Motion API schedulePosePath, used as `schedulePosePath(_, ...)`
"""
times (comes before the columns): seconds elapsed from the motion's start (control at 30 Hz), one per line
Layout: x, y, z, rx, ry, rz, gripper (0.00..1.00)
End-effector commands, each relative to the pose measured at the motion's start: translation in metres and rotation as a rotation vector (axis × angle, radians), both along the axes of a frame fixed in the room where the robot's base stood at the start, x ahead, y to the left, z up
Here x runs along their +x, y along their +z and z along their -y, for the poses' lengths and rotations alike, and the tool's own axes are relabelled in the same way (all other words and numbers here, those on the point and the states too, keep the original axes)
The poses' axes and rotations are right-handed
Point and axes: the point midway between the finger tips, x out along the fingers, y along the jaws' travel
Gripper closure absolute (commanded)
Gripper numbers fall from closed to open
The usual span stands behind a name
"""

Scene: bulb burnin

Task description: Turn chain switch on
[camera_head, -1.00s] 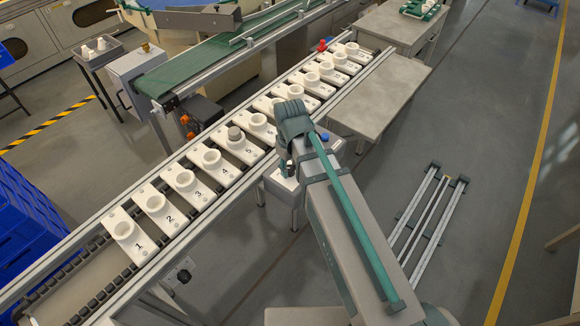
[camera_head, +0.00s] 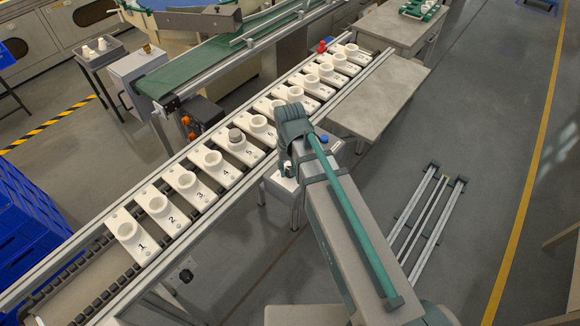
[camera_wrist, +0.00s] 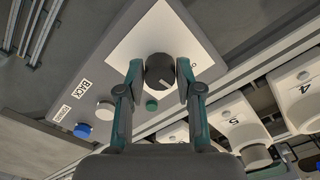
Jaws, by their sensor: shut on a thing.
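The chain switch is a dark round knob (camera_wrist: 160,72) with a white mark, set on a white plate (camera_wrist: 150,38) of a grey control box (camera_wrist: 85,70). In the wrist view my gripper (camera_wrist: 160,78) is shut on the knob, one finger on each side. In the head view my gripper (camera_head: 287,166) is over the control box beside the conveyor, and my own arm hides the knob. A blue button (camera_wrist: 82,130), a white button (camera_wrist: 105,111) and a green button (camera_wrist: 151,104) are on the box, near labels that include BACK.
A conveyor (camera_head: 80,268) carries numbered white socket plates (camera_head: 142,246); a grey-topped piece stands in plate 5's socket. A red button (camera_head: 322,46) sits by the far side. A grey table (camera_head: 378,95) stands right of the conveyor.

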Motion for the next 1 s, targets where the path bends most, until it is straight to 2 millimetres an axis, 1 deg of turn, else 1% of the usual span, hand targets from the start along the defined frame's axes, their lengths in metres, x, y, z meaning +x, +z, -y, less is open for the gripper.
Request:
schedulePosePath(0.3,0.0011,0.0019,-0.0004,0.000,-0.299,0.002,1.00)
schedulePosePath(0.6,0.0015,0.0013,-0.0004,0.001,-0.540,0.004,1.00)
schedulePosePath(0.8,0.0017,0.0010,-0.0004,0.001,-0.644,0.004,1.00)
schedulePosePath(1.0,0.0018,0.0008,-0.0004,0.001,-0.698,0.005,1.00)
